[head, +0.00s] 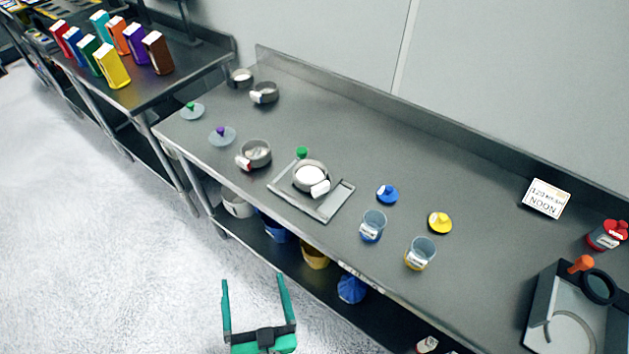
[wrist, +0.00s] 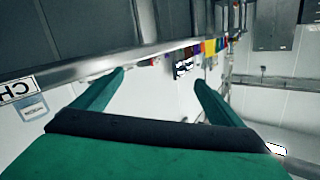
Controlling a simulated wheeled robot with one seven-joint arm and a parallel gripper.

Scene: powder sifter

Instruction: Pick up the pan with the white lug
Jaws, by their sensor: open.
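A round metal pan (head: 309,174) with white contents sits on a grey tray-like stand (head: 327,207) near the middle of the counter in the head view. A white lug (head: 320,188) sticks out from its front right side. Another pan (head: 257,152) to its left has a lug that looks red and white. Two smaller pans (head: 265,92) (head: 240,77) stand at the back left, one with a pale lug. My green gripper (head: 253,281) is open and empty, in front of the counter and clear of every pan. In the wrist view, my gripper (wrist: 159,76) shows no pan between its fingers.
A green knob (head: 302,152) stands just behind the pan on the stand. Lids with blue (head: 387,194) and yellow (head: 439,222) knobs and two clear cups (head: 373,226) (head: 420,253) stand to the right. Bins sit on the lower shelf. The counter's back middle is clear.

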